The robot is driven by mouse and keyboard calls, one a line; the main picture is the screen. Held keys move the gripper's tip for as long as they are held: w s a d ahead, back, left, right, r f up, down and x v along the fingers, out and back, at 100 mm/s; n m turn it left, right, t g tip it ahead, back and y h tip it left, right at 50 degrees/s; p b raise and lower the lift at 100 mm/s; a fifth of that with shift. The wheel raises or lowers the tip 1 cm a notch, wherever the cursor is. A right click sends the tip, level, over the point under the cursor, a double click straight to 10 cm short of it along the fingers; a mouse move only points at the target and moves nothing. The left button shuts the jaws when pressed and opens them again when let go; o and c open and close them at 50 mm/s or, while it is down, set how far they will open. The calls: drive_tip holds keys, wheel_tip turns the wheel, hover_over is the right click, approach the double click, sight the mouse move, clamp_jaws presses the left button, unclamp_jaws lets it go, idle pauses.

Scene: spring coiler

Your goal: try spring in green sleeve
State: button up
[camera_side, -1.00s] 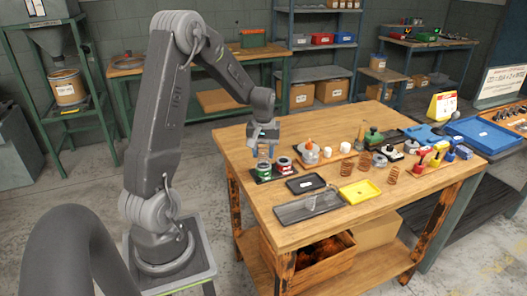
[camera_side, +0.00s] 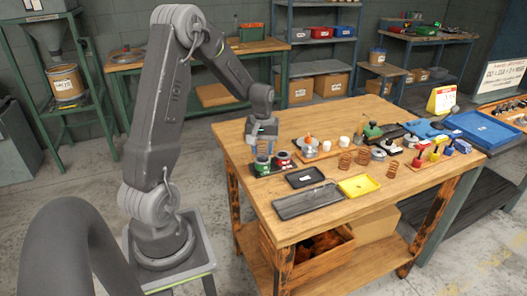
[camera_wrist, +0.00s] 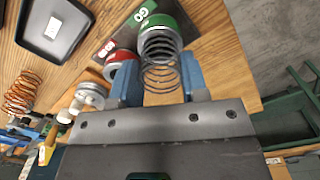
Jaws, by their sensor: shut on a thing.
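My gripper (camera_side: 262,141) points down over the green sleeve (camera_side: 262,167), which stands upright on a dark plate at the table's left edge. In the wrist view, my gripper (camera_wrist: 158,82) is shut on a thin coiled spring (camera_wrist: 161,77) between its two blue fingers. The far end of the spring overlaps the grey rim of the green sleeve (camera_wrist: 168,25) in that view. I cannot tell how far it goes inside. The red sleeve (camera_side: 283,158) stands right beside the green one and also shows in the wrist view (camera_wrist: 122,68).
A black tray (camera_side: 305,178), a grey tray (camera_side: 303,204) and a yellow tray (camera_side: 359,186) lie toward the front. Copper springs (camera_side: 345,163) stand farther right. A bottle and white pots stand close behind the red sleeve.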

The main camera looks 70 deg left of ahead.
sight(263, 147)
drive_tip(key=shift+r, duration=0.2)
drive_tip(key=shift+r, duration=2.35)
drive_tip(key=shift+f, duration=2.05)
drive_tip(key=shift+f, duration=0.45)
idle(0.4)
drive_tip(key=shift+r, duration=2.5)
